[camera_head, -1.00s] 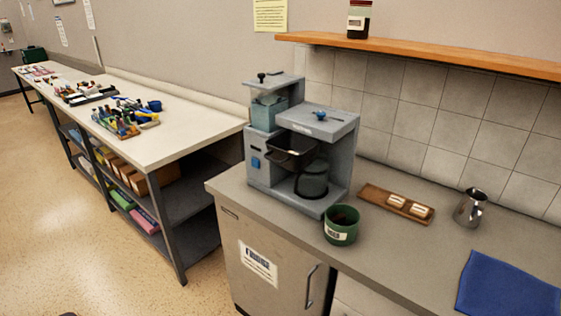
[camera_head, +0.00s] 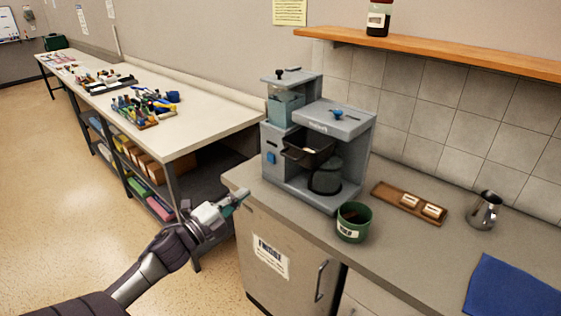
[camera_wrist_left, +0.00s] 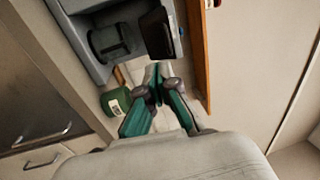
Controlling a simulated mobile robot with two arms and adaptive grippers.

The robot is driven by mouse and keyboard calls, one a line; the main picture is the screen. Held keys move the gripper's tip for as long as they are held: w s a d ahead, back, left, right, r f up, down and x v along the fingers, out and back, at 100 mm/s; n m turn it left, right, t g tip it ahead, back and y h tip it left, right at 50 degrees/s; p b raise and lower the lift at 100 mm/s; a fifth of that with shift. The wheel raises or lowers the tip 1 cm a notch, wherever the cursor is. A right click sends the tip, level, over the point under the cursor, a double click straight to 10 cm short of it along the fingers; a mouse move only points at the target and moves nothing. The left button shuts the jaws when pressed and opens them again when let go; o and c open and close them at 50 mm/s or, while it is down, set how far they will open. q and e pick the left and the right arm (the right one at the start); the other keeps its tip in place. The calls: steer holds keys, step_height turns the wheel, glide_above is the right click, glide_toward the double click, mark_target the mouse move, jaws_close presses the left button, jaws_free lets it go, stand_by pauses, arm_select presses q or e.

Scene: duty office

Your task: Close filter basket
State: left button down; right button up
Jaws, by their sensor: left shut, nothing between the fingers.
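The filter basket (camera_head: 308,155) is a black square holder swung out at the front left of the grey coffee machine (camera_head: 345,125), with something pale inside it. The dark carafe (camera_head: 325,178) stands below and beside it in the machine's bay. My left gripper (camera_head: 241,197) is shut and empty, in front of the counter's left end and apart from the machine. In the left wrist view the gripper (camera_wrist_left: 157,82) points toward the machine, with the black basket (camera_wrist_left: 158,34) ahead and the carafe (camera_wrist_left: 112,42) to its left. My right gripper does not show.
A green mug (camera_head: 353,222) stands in front of the machine. A wooden tray (camera_head: 409,202), a steel pitcher (camera_head: 484,210) and a blue cloth (camera_head: 512,290) lie to the right. A shelf (camera_head: 430,54) runs above. A long workbench (camera_head: 215,118) stands left.

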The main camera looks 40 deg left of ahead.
arm_select(q)
steer(key=r, duration=0.1)
steer(key=p, duration=0.5)
glide_toward(287, 157)
steer(key=w, duration=0.4)
steer(key=w+r, duration=0.1)
steer(key=w, duration=0.1)
steer(key=shift+w+d, duration=0.15)
steer(key=shift+d, duration=0.1)
steer(key=shift+w, duration=0.45)
